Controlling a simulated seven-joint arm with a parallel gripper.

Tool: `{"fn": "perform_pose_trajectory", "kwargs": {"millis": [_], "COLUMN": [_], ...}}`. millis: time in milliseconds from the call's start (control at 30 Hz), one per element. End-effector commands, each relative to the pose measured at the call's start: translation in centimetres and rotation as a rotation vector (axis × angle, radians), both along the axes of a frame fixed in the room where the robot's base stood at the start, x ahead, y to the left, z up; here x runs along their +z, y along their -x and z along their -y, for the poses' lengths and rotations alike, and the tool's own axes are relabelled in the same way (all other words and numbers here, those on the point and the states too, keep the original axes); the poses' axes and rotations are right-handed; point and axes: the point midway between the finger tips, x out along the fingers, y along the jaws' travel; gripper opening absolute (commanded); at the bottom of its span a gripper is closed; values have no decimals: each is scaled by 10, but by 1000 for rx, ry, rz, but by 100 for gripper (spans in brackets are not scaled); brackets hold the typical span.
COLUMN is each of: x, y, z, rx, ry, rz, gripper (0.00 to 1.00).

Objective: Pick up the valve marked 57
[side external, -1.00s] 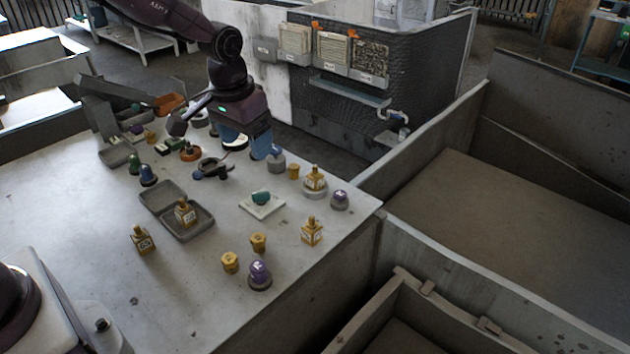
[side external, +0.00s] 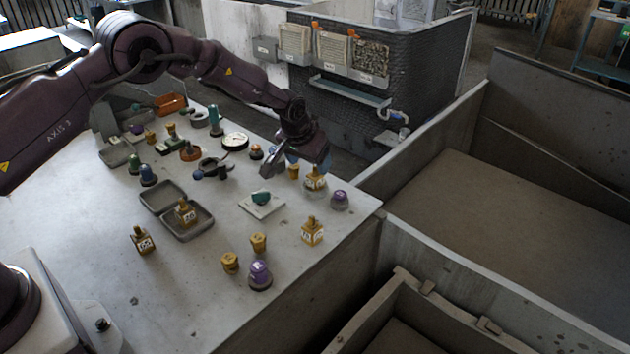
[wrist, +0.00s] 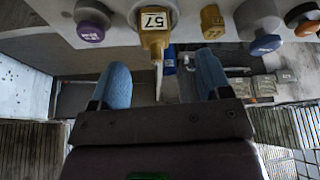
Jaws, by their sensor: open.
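The valve marked 57 (wrist: 154,20) is a yellow block with a white number label and a narrower stem. It shows at the top of the wrist view, ahead of the gap between my fingers. In the side view a yellow valve (side external: 315,181) stands on a round grey base close to my gripper, its number too small to read. My gripper (wrist: 161,68) is open, with its two blue fingers apart and nothing between them but the tip of the valve's stem in line of sight. In the side view my gripper (side external: 300,162) is just behind and above that valve.
A purple knob (side external: 339,198) and a small yellow knob (side external: 294,172) stand close on either side of the valve. Other labelled yellow valves stand at the front (side external: 312,232), in a grey tray (side external: 185,213) and at left (side external: 143,241). The table's right edge is near.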

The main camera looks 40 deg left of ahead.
Motion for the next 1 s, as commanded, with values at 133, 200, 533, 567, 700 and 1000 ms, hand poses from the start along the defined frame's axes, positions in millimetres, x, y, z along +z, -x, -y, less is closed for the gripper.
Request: {"fn": "perform_pose_trajectory", "kwargs": {"millis": [133,200,533,567,700,1000], "x": [-11,-22,-51,-51,-51,-51], "y": [-3,-6,-18,-18,-18,-18], "z": [0,1,1,1,1,0], "rx": [-1,-1,-1,-1,-1,0], "ry": [0,0,0,0,0,0], "rz": [-1,-2,0,0,0,0], "gripper": [71,71,71,71,71,9]}}
